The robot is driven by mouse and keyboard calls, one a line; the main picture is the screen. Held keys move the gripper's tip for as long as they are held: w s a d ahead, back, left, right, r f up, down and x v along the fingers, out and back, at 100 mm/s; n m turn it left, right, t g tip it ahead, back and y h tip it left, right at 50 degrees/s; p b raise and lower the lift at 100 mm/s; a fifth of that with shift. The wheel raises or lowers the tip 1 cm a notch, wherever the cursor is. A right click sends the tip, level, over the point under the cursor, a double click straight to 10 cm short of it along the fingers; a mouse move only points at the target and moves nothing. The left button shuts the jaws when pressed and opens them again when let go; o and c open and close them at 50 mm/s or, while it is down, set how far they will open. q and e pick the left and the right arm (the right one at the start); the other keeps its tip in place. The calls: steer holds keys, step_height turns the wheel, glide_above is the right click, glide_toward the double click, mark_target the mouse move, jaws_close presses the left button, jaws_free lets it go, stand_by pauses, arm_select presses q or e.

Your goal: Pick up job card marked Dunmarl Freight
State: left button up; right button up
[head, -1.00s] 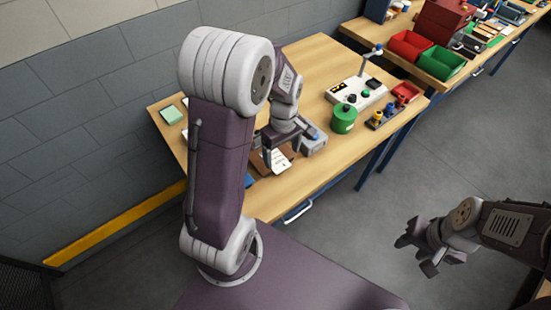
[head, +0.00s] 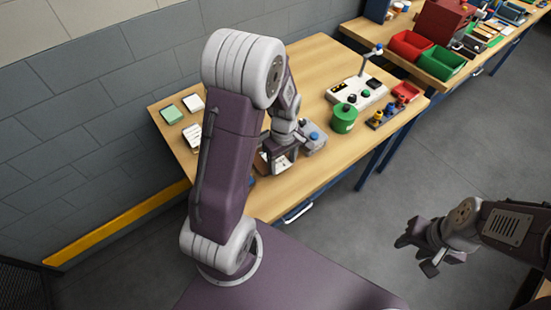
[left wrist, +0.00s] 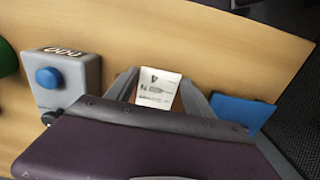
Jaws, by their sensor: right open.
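A white card (head: 283,164) with dark print lies at the near side of the bench, at my left gripper (head: 279,160). In the left wrist view the card (left wrist: 158,90) shows between the two spread fingers (left wrist: 160,92). Its print is too small for me to read a name. I cannot tell whether the fingers press on its edges or stand around it. Something brown shows beside the card, mostly hidden by the gripper. My right gripper (head: 418,246) is open and empty over the floor at the right.
A grey box with a blue button (head: 312,136) stands close beside my left gripper. A green pad (head: 171,114) and white cards (head: 193,103) lie at the left of the bench. A blue flat piece (left wrist: 243,112) lies nearby. A green canister (head: 344,118) stands further right.

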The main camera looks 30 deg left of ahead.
arm_select(q)
steer(key=c, duration=0.7)
steer(key=shift+r, duration=0.1)
steer(key=shift+r, duration=0.3)
steer(key=r, duration=0.2)
steer(key=s+r, duration=0.1)
steer(key=r, duration=0.1)
steer(key=shift+d, duration=0.1)
steer(key=s+r, duration=0.2)
steer(key=s, duration=0.1)
steer(key=s+d+r, duration=0.1)
steer(key=s+r, duration=0.1)
steer(key=s, duration=0.2)
steer(key=s+d+r, duration=0.1)
steer(key=s+r, duration=0.1)
steer(key=s, duration=0.1)
steer(key=shift+s+d+r, duration=0.15)
steer(key=shift+s, duration=0.05)
